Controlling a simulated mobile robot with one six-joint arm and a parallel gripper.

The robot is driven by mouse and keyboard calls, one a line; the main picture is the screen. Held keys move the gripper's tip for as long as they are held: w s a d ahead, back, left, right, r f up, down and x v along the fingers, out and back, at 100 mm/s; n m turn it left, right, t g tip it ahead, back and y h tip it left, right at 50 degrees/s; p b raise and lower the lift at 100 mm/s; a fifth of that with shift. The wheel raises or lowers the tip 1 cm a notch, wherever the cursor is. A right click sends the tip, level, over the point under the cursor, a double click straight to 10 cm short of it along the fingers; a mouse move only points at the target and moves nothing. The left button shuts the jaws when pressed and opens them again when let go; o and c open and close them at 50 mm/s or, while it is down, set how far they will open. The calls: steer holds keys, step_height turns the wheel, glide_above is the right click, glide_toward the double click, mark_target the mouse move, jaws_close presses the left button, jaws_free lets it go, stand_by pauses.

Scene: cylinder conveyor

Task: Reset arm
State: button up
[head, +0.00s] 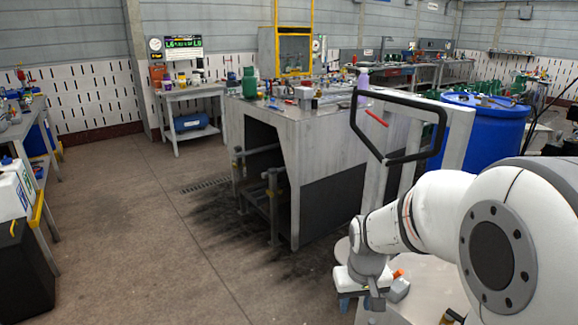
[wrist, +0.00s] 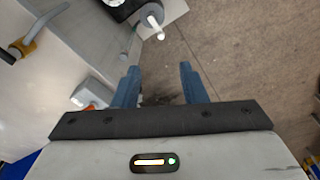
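My arm reaches in from the right of the head view, bent downward at the wrist. My gripper (head: 354,303) hangs low in front of the grey metal workbench, partly hidden by my wrist. In the wrist view my gripper (wrist: 158,84) shows two blue fingers standing well apart. Only floor shows between them, so it is open and holds nothing. No cylinder can be made out in the gripper.
The grey workbench (head: 345,140) with a dark opening stands in the middle. A blue barrel (head: 478,135) is behind my arm. A side table (head: 190,90) stands at the back left, another table (head: 38,110) at the left. The floor (head: 130,220) between is clear.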

steer(key=s+r+m+t+p, duration=0.1)
steer(key=s+r+p, duration=0.6)
steer(key=s+r, duration=0.6)
step_height(320, 180, up, 3)
steer(key=shift+s+d+f, duration=0.1)
steer(key=shift+s+d, duration=0.05)
steer(key=shift+s, duration=0.05)
